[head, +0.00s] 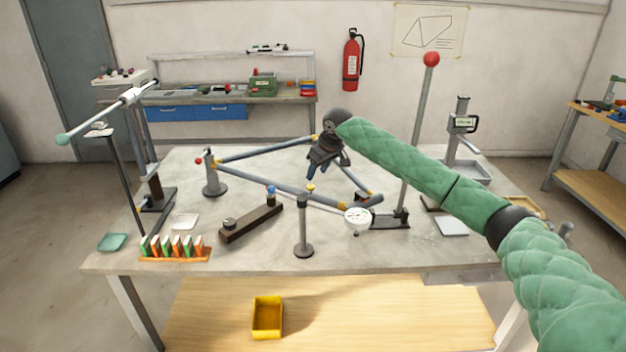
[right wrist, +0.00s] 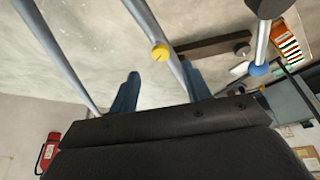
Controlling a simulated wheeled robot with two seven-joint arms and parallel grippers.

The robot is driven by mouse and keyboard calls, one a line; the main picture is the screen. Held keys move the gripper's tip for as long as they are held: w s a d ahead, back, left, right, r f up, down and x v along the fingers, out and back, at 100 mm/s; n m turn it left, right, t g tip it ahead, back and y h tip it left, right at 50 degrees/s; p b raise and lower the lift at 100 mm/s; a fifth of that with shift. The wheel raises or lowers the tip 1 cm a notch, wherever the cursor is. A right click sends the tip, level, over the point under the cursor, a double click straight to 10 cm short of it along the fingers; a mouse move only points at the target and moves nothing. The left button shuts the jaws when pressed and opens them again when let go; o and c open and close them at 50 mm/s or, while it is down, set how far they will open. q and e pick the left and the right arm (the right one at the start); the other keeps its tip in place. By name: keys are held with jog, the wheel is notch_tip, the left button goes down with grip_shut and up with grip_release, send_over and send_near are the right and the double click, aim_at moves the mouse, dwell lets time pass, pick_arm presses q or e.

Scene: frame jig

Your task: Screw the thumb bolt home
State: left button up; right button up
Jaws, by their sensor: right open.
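A small yellow knob, which looks like the thumb bolt (head: 310,187), stands on the grey lower tube of the frame (head: 262,182). In the right wrist view the thumb bolt (right wrist: 160,52) lies ahead of the finger gap, apart from both fingers. My right gripper (head: 318,175) has blue fingers and hangs over the frame, just behind and above the bolt. In the right wrist view my right gripper (right wrist: 161,72) is open and empty. How deep the bolt sits cannot be told. My left gripper is not in view.
A post (head: 303,228) stands before the frame, with a white dial gauge (head: 357,218) to its right. A blue ball knob (head: 270,189) is left of the bolt. A tall red-topped pole (head: 422,120) rises near my right arm. The front table edge is mostly clear.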

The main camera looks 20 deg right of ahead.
aim_at(311, 186)
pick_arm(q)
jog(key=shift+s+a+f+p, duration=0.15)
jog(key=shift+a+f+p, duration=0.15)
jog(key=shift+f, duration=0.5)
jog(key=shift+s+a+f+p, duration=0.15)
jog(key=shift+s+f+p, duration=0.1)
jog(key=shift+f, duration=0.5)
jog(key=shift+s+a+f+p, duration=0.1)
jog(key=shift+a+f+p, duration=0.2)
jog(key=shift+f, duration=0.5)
pick_arm(e)
jog(key=shift+x, duration=2.95)
jog(key=shift+c, duration=0.2)
jog(key=c, duration=1)
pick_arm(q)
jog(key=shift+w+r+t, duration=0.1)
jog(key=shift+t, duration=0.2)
pick_arm(e)
jog(key=shift+o, duration=0.2)
